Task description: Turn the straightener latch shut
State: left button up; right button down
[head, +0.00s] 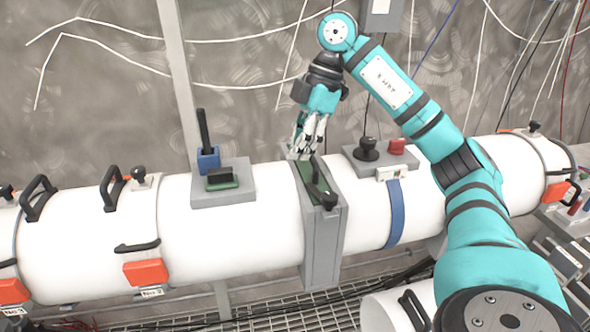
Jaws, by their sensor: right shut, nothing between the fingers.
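A green plate with a black lever (322,196) sits on top of a grey block (322,245) that wraps around the white pipe; I take this for the straightener latch, though no label on it can be read. The lever slants down toward the front, ending in a dark knob. My right gripper (303,154) points down just above and behind the back end of the green plate. Its fingers are shut with nothing between them. I cannot tell whether the fingertips touch the plate or lever. My left gripper is out of view.
The white pipe (232,240) runs across the view. Left on it stands a grey plate (240,193) with a blue-based upright lever (208,158). Right is another plate with a black knob (368,149) and red button (397,146). Cables hang along the wall behind.

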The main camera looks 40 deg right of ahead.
aim_at(302, 197)
jog(key=x, duration=0.6)
jog(key=p+x, duration=0.1)
jog(key=x, duration=0.3)
jog(key=shift+s, duration=0.35)
jog(key=d, duration=0.1)
jog(key=d+p, duration=0.1)
jog(key=d, duration=0.1)
jog(key=shift+s+r, duration=0.1)
jog(key=shift+s, duration=0.25)
jog(key=shift+s+d, duration=0.15)
jog(key=shift+d, duration=0.25)
